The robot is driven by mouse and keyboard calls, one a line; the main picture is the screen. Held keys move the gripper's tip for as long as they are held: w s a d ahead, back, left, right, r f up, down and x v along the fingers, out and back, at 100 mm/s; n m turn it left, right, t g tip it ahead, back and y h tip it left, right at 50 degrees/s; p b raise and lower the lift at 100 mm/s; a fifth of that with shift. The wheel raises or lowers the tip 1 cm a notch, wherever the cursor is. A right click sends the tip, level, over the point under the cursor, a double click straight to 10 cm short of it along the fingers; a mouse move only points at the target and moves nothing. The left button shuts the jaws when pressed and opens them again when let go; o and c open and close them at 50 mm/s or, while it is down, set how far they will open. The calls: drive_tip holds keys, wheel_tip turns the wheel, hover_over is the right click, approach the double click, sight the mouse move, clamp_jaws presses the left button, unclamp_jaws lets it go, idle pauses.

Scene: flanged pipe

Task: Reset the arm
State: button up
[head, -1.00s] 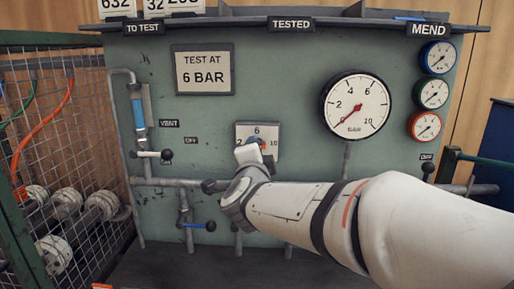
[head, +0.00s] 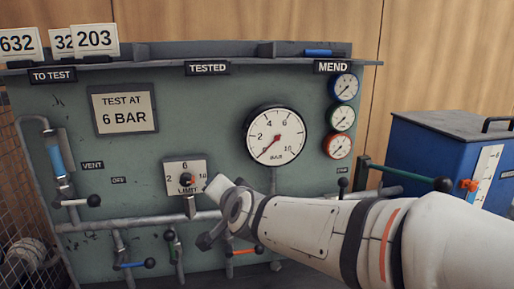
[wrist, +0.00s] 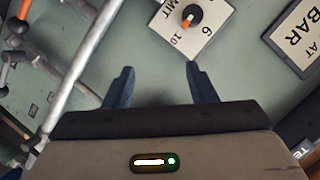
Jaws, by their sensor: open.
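My arm reaches in from the lower right in the head view, with my gripper (head: 214,184) near the panel, just right of the limit dial (head: 188,182). In the wrist view my gripper (wrist: 160,88) has its two dark fingers apart with nothing between them. The limit dial (wrist: 191,15) there has a black knob with an orange pointer and lies beyond the right fingertip, apart from it. In the head view the fingers are small and partly hidden by the wrist.
The green panel (head: 215,110) carries a large gauge (head: 275,135), a "TEST AT 6 BAR" sign (head: 123,108) and small gauges (head: 344,87). Pipes and lever valves (head: 135,265) run below. A blue box (head: 435,150) stands at the right, a mesh cage (head: 25,240) at the left.

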drive_tip(key=s+d+n+g+h+p, duration=0.2)
drive_tip(key=s+d+g+p, duration=0.3)
drive_tip(key=s+d, duration=0.5)
drive_tip(key=s+d+n+g+h+p, duration=0.3)
drive_tip(key=s+d+p, duration=0.5)
drive_tip(key=d, duration=0.6)
drive_tip(key=shift+s+d+f+g+h, duration=0.25)
drive_tip(key=shift+s+g+h, duration=0.25)
drive_tip(key=shift+s+g, duration=0.6)
drive_tip(key=shift+w, duration=0.1)
